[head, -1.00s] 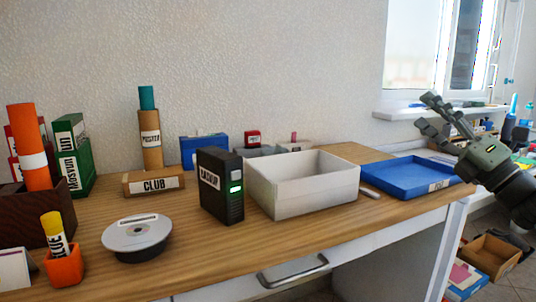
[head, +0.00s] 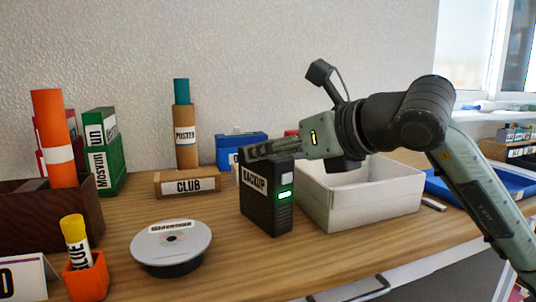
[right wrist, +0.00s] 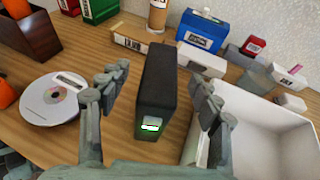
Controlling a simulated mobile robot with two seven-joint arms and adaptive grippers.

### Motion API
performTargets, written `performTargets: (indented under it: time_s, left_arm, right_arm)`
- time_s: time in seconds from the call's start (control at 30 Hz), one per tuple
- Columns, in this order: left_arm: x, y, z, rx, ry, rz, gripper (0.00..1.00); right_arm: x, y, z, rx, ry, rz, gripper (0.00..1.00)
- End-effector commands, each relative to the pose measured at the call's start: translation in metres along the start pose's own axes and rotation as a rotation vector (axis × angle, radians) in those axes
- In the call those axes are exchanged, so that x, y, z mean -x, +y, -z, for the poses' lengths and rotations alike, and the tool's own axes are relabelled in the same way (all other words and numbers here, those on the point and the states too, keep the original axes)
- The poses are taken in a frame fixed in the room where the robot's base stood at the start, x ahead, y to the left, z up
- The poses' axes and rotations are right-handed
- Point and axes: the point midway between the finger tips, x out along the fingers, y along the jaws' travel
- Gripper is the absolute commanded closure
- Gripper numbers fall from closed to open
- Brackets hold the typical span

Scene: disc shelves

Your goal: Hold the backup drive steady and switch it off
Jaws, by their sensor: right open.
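The backup drive (head: 267,206) is a black upright box with a BACKUP label, a pale square button and a lit green light on its front. It stands on the wooden desk. It also shows in the right wrist view (right wrist: 157,90), with the green light facing the camera. My right gripper (head: 262,150) is at the top of the drive in the head view. In the right wrist view its two open fingers (right wrist: 158,98) are on either side of the drive, with gaps showing. My left gripper is not in view.
A white open box (head: 350,205) stands close to the right of the drive. A disc spindle (head: 171,243) sits to its left. A CLUB box (head: 185,186) and a blue box (head: 228,148) stand behind. Bare desk lies in front of the drive.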

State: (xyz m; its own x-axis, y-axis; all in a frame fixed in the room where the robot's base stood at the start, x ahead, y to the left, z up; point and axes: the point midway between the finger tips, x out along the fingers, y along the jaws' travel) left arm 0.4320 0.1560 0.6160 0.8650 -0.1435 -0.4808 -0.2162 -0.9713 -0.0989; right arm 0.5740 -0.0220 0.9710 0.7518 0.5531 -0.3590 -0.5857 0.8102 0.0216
Motion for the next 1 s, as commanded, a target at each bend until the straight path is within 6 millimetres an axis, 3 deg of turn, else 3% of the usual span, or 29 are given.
performTargets:
  time_s: [0.17, 0.6, 1.0]
  left_arm:
    - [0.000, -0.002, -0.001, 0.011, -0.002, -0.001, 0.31]
    - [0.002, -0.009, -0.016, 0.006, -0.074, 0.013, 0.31]
    - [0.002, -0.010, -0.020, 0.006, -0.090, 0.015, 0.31]
  right_arm:
    - [-0.006, -0.001, 0.005, 0.016, 0.027, 0.021, 0.36]
    - [-0.067, -0.003, 0.006, 0.015, 0.026, 0.020, 0.36]
    - [-0.077, -0.003, 0.007, 0.016, 0.025, 0.019, 0.36]
